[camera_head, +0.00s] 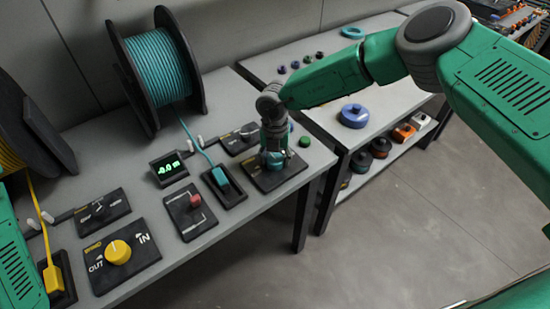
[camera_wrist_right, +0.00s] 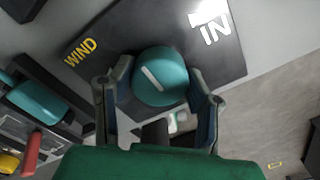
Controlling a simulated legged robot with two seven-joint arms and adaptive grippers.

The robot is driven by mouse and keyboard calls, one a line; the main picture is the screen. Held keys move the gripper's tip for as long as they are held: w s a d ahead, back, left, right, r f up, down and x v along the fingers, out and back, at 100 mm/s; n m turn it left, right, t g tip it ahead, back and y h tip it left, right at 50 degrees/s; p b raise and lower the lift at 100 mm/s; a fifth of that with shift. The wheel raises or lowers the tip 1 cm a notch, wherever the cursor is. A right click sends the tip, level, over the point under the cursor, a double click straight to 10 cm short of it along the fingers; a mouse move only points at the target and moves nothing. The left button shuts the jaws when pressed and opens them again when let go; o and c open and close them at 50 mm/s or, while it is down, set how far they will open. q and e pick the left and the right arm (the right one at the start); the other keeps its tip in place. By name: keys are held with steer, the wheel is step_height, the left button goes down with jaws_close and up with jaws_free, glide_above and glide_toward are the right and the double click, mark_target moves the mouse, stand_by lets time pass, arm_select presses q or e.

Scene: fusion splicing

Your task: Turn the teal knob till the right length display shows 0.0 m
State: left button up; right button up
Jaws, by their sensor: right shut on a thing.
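The teal knob (camera_wrist_right: 161,76) with a white pointer line sits on a black plate (camera_wrist_right: 110,38) marked WIND and IN. My right gripper points down over it, with one finger on each side of the knob in the right wrist view (camera_wrist_right: 160,98). It is shut on the knob; in the head view the gripper (camera_head: 274,150) largely hides the knob. The length display (camera_head: 169,168) shows green digits that look like -0.0 m; the first mark is small and hard to read. My left gripper is out of view.
A teal cable spool (camera_head: 158,65) stands behind, its cable running to a teal connector (camera_head: 219,177). A red lever (camera_head: 195,200) and a yellow knob (camera_head: 118,252) lie to the left.

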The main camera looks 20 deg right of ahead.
mark_target(275, 157)
steer(key=shift+w+r, duration=0.15)
steer(key=shift+w, duration=0.05)
steer(key=o, duration=1.2)
steer(key=shift+c, duration=0.2)
steer(key=shift+s, duration=0.1)
steer(key=shift+r, duration=0.3)
step_height(275, 157, up, 11)
